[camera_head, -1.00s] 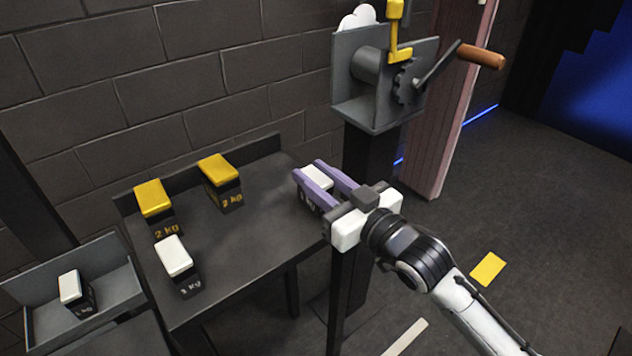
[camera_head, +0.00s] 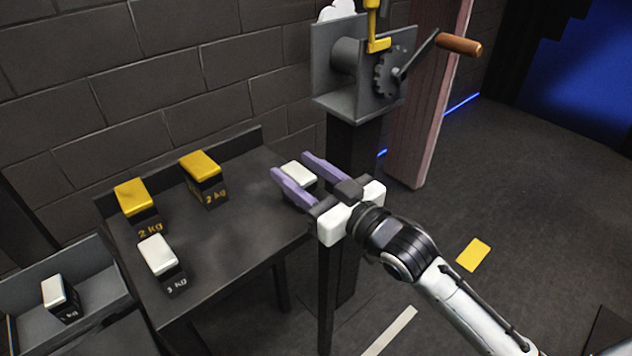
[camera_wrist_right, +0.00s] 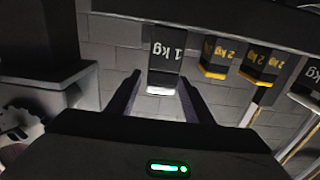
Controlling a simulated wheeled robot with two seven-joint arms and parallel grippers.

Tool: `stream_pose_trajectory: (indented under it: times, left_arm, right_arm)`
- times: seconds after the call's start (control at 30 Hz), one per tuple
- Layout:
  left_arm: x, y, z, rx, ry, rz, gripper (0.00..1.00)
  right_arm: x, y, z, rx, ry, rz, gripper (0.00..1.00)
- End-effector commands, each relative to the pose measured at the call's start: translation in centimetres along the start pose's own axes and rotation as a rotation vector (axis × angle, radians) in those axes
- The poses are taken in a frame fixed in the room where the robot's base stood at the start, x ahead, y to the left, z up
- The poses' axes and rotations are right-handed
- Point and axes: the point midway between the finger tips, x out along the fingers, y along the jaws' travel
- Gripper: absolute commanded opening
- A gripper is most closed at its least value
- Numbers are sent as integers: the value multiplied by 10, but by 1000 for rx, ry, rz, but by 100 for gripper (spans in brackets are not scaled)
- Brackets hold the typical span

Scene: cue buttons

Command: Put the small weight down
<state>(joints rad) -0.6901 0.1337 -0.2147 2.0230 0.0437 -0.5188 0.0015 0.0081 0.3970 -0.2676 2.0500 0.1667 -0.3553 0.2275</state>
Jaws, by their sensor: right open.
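The small weight (camera_head: 299,175) has a white top and stands at the right end of the dark table (camera_head: 225,238). In the right wrist view the same weight (camera_wrist_right: 164,62) appears upside down, marked 1 kg, against the table's dark band. My right gripper (camera_head: 291,164) is open, with its purple fingers on either side of the weight. Gaps show between the fingers and the weight. The weight's lower part is hidden by a finger in the head view. My left gripper is not in view.
Two yellow-topped 2 kg weights (camera_head: 133,197) (camera_head: 201,166) and another white-topped weight (camera_head: 158,256) stand on the table. A tray (camera_head: 100,290) at the left holds another white-topped weight (camera_head: 57,293). A crank mechanism (camera_head: 365,70) stands on a post behind my gripper.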

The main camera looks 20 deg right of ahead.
Motion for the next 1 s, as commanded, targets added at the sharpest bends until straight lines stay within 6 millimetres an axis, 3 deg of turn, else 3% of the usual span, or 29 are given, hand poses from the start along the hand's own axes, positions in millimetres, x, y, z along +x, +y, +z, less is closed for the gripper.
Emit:
stream_pose_trajectory:
  times: [0.5, 0.77, 0.87, 0.97, 1.0]
  left_arm:
    - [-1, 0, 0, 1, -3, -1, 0]
    - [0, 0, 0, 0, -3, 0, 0]
    - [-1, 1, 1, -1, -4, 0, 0]
    - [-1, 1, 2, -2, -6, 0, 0]
    - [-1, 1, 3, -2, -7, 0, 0]
  right_arm:
    - [-93, 0, 2, 1, -5, 0, 47]
    - [-116, 0, 2, 1, -4, 1, 47]
    - [-120, 1, 21, 11, -46, 17, 47]
    - [-130, -2, 78, 36, -172, 57, 47]
    - [-137, -7, 109, 49, -243, 73, 47]
